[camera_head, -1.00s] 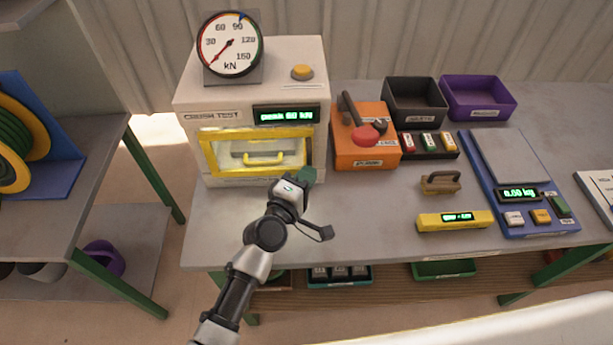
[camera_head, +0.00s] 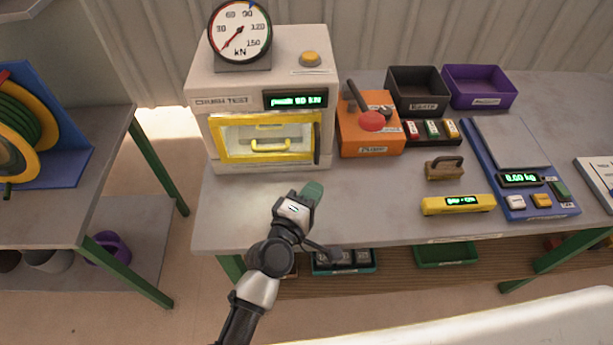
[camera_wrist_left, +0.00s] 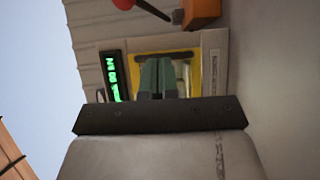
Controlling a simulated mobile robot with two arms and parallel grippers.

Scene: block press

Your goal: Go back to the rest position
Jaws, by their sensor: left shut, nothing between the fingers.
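My left gripper (camera_head: 313,192) is over the front part of the bench, in front of the crush-test press (camera_head: 262,100) and apart from it. Its green fingers are shut with nothing between them; they also show in the left wrist view (camera_wrist_left: 158,78), pointing towards the press. The press has a yellow-framed window (camera_head: 268,137) with a yellow handle, and the frame looks closed. Its green display (camera_head: 297,100) is lit, and a round kN gauge (camera_head: 240,33) stands on top. My right gripper is not in view.
The grey bench (camera_head: 370,200) is clear around the gripper. To the right are an orange lever box (camera_head: 370,140), a wooden-handled block (camera_head: 444,170), a yellow gauge bar (camera_head: 458,204) and a blue scale (camera_head: 515,165). Black (camera_head: 417,92) and purple (camera_head: 480,88) bins stand behind.

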